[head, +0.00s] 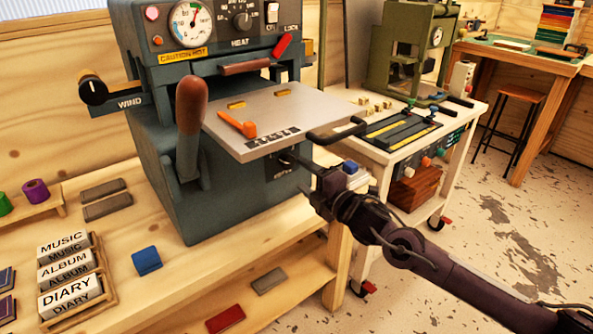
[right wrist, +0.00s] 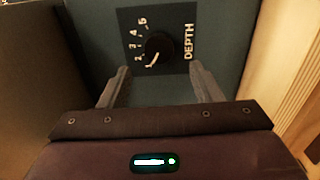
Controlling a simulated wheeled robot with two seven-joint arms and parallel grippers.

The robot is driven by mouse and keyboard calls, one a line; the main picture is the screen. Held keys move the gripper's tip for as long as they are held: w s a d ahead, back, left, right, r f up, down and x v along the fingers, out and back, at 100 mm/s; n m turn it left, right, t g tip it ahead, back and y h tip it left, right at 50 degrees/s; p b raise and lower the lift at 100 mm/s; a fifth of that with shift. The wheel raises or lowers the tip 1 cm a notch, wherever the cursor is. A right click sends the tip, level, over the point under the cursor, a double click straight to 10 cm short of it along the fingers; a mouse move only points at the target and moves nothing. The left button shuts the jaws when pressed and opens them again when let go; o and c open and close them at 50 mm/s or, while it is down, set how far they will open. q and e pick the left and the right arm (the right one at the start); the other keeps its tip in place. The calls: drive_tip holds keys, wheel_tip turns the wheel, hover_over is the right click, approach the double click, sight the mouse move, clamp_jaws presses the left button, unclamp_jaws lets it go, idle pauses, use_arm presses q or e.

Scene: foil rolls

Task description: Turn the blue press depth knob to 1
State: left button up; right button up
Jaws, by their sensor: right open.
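The blue press (head: 205,130) stands on the wooden bench. Its depth knob (right wrist: 159,46) is round and black, on a dark panel (right wrist: 180,20) marked DEPTH with white numerals, on the press front in the right wrist view. A white pointer mark shows on the knob's lower left, by the lowest numerals; I cannot tell its exact number. My right gripper (head: 312,180) is in front of the press, below the plate. In the right wrist view it (right wrist: 157,76) is open, fingers apart to either side just below the knob, nothing between them. My left gripper is not in view.
The grey press plate (head: 275,115) juts out above my right gripper, with an orange tool (head: 237,125) on it. A dark bar handle (head: 336,132) sticks out close by. A cart (head: 400,155) stands to the right. A blue block (head: 146,260) lies on the bench.

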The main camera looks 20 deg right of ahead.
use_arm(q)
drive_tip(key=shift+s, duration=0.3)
use_arm(e)
drive_tip(key=shift+v, duration=1.05)
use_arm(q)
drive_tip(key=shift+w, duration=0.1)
